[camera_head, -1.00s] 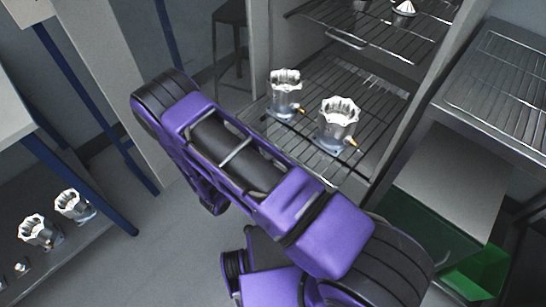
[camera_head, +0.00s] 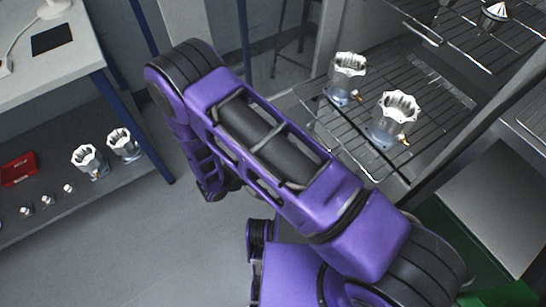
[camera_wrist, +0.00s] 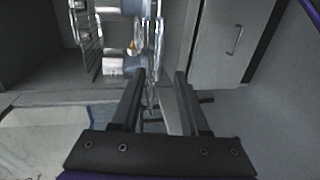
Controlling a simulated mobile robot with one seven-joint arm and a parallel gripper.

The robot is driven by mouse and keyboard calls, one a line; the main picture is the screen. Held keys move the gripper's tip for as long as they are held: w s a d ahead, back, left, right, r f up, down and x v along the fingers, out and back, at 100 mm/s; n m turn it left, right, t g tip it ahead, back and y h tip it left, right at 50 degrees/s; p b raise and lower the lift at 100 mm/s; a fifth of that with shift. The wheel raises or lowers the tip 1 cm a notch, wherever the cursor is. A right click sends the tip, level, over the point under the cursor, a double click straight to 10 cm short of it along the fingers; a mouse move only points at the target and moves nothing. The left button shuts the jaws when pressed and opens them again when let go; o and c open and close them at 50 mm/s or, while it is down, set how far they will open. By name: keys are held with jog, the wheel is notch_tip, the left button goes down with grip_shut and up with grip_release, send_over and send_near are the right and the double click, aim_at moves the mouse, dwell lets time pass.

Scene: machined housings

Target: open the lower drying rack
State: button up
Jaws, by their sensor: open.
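The lower drying rack (camera_head: 440,90) is a dark wire shelf in the open cabinet, and its near left part is behind my arm. Two silvery, crown-rimmed housings, one at the back left (camera_head: 346,80) and one nearer (camera_head: 394,118), stand upright on it. I cannot tell how far the rack is pulled out, and its handle is not clear. My gripper (camera_wrist: 157,88) is open and shows no object held. Wire rails (camera_wrist: 160,35) stand ahead of its fingers in the wrist view; I cannot tell whether they touch. In the head view my arm hides the gripper.
An upper rack (camera_head: 475,28) with a front handle (camera_head: 422,33) and a housing is above. A grey panel with a handle (camera_wrist: 234,40) is right in the wrist view. At left, a low shelf (camera_head: 60,215) holds housings, small parts and a red box (camera_head: 18,168). Floor between is clear.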

jog(key=v, duration=0.5)
jog(key=shift+f, duration=0.1)
dwell(0.3)
